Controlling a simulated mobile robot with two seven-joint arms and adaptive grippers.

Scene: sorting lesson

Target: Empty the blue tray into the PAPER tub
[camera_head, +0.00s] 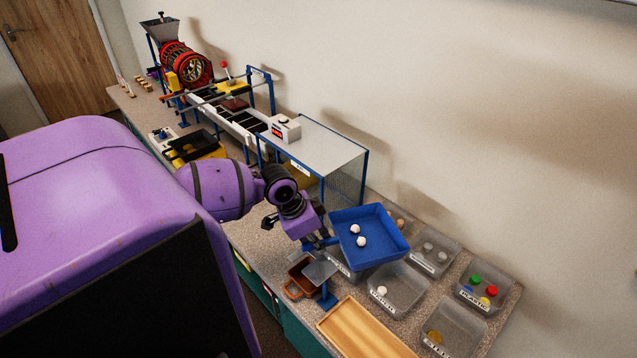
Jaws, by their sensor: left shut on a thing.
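The blue tray (385,222) is held above the row of clear tubs, with two white balls (358,235) inside it. My left gripper (326,243) is shut on the tray's near left edge. A clear tub (410,292) stands just below and in front of the tray, with one white ball (382,291) in it. Its label is too small to read surely, so I cannot tell whether it is the PAPER tub. The tray hides parts of the tubs behind and under it. My right gripper is out of view.
Other clear tubs stand around: one with grey pieces (437,254), the PLASTIC tub (466,296) with coloured pieces, one with a gold piece (435,338). A wooden tray (355,326) and a brown container (295,290) are in front. A mesh-sided frame (345,178) stands left of the tray.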

